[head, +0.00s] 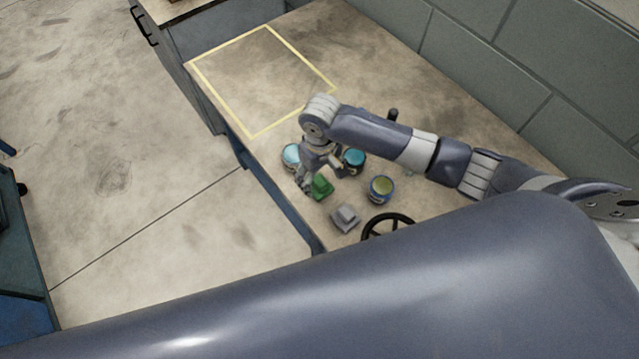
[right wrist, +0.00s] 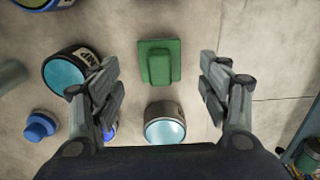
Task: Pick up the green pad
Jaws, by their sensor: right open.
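The green pad (head: 321,187) is a small block with a raised part on top. It lies on the worktable among several cans, near the table's front edge. In the right wrist view the green pad (right wrist: 160,62) shows between and slightly beyond the fingertips. My right gripper (head: 320,174) points down over the table at the pad. Its fingers are spread and empty, one on either side of the pad in the right wrist view (right wrist: 163,85). I cannot tell the exact height of the fingertips above the pad. My left gripper is not in view.
A grey block (head: 345,218) and a black handwheel (head: 388,226) lie nearer. A yellow-outlined rectangle (head: 228,56) on the table is empty.

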